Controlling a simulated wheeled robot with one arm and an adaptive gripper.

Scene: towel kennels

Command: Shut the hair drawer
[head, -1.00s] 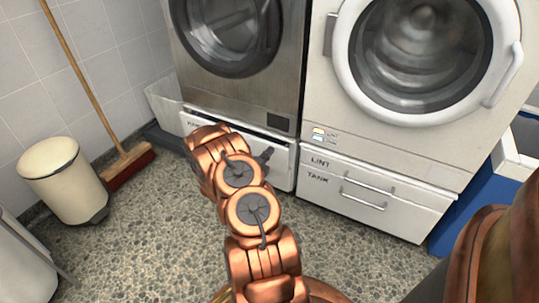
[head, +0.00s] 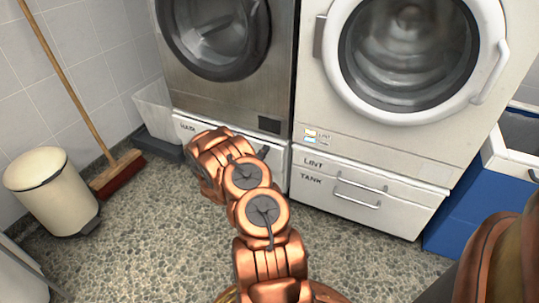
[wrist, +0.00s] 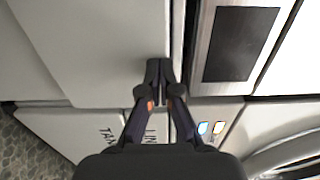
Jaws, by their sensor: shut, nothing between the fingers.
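The hair drawer (head: 188,127) is the white front marked HAIR under the grey machine at left. My copper arm covers much of it in the head view. In the wrist view, its white front (wrist: 95,45) fills the upper left, with a narrow dark gap between its top edge and the grey machine. I cannot tell whether it is fully flush. My gripper (wrist: 158,72) is shut and empty, its tips at the drawer front near the top edge; contact is not clear. In the head view, only dark finger parts show past my arm.
The lint drawer (head: 315,163) and tank drawer (head: 312,182) are under the white machine (head: 430,150) at right. A cream bin (head: 45,190) and a broom (head: 118,175) stand at left. A blue unit (head: 455,225) is at right. Speckled floor is clear in front.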

